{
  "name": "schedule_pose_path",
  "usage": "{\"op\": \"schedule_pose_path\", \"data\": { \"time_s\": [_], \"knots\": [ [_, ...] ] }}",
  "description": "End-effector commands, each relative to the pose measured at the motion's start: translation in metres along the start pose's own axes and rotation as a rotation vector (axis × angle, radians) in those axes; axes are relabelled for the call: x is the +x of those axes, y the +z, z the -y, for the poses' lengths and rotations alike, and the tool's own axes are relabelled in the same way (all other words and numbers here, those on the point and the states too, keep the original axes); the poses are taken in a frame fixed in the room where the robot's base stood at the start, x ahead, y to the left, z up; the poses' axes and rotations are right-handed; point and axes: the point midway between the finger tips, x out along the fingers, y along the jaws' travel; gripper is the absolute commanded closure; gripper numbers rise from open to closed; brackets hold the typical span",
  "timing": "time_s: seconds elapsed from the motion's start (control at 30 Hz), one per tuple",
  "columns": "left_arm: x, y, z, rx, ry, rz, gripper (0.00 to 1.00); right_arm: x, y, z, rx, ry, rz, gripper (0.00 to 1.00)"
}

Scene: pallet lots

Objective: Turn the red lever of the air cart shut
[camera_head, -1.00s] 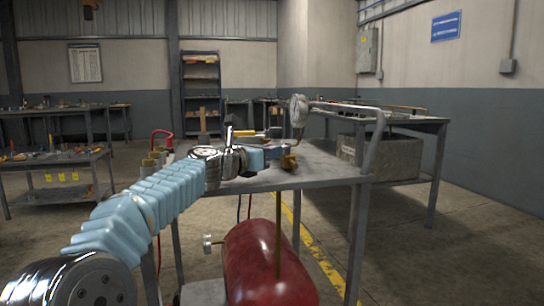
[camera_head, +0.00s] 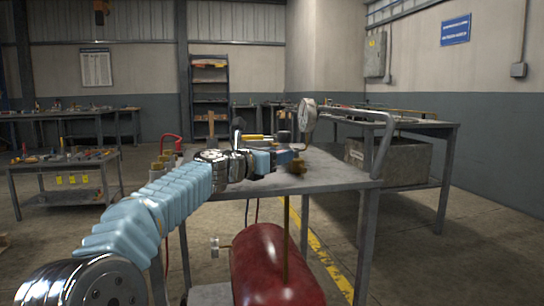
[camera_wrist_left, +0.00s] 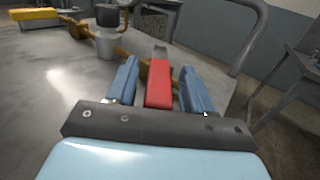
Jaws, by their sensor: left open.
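The red lever (camera_wrist_left: 158,88) shows in the left wrist view, lying lengthwise between the two blue fingers of my left gripper (camera_wrist_left: 159,68). The fingers are open, one on each side of the lever, with a narrow gap visible on both sides. In the head view my left gripper (camera_head: 284,158) is over the air cart's grey top (camera_head: 330,172), at the brass valve (camera_head: 298,167). The lever itself is hidden there. The cart's round gauge (camera_head: 308,114) stands behind the valve, and its red tank (camera_head: 275,265) hangs below. My right gripper is out of view.
A dark cylindrical part on a light neck (camera_wrist_left: 107,32) and brass pipework stand just beyond the fingers. The cart's bent handle (camera_head: 384,145) rises on the right. A workbench (camera_head: 440,128) with a grey bin (camera_head: 400,162) stands behind.

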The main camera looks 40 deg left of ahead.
Motion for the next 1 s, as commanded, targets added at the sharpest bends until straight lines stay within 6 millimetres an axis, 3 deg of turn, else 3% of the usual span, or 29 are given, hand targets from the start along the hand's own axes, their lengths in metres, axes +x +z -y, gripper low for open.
{"op": "schedule_pose_path", "data": {
  "time_s": [0.17,0.6,0.8,1.0],
  "knots": [
    [-0.02,0.001,-0.001,0.0,0.002,0.002,0.49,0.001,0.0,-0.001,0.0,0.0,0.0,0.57],
    [-0.119,0.002,0.0,0.001,0.002,0.002,0.49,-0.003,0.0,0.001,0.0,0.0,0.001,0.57],
    [-0.136,0.001,0.0,0.0,0.001,0.001,0.49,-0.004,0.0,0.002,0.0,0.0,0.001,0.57],
    [-0.138,0.0,0.0,0.0,0.001,0.001,0.49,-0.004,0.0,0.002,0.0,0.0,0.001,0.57]
  ]
}}
